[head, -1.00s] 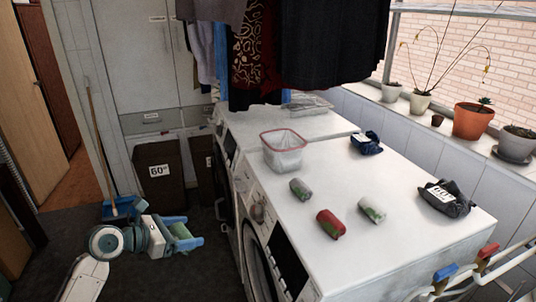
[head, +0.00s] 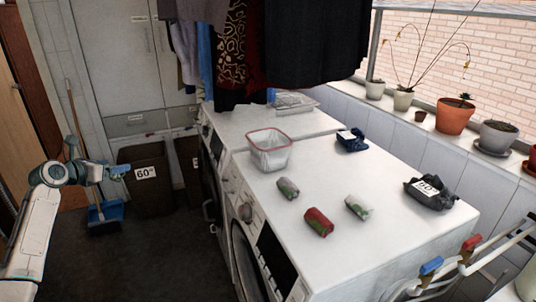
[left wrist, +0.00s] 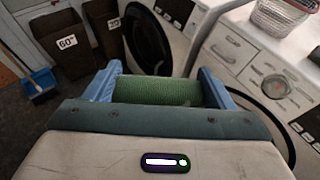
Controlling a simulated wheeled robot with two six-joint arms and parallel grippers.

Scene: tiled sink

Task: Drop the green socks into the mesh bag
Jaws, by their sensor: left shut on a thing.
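My left gripper (head: 118,172) is raised at the left of the head view, over the floor and well apart from the washing machines. In the left wrist view its blue fingers (left wrist: 158,88) are shut on a green ribbed roll, the green socks (left wrist: 157,93). In the head view I cannot make out the socks in the gripper. The mesh bag (head: 268,156), pale with a red rim, stands open on the white machine top. It also shows at the top right of the left wrist view (left wrist: 280,18). My right gripper is not in view.
Rolls lie on the machine top (head: 400,240): a red one (head: 318,222) and two grey-green ones (head: 288,188) (head: 358,207). Dark labelled bundles (head: 432,193) (head: 352,140) lie at right. Clothes (head: 315,45) hang above. A brown 60° bin (head: 145,190) stands beyond the gripper.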

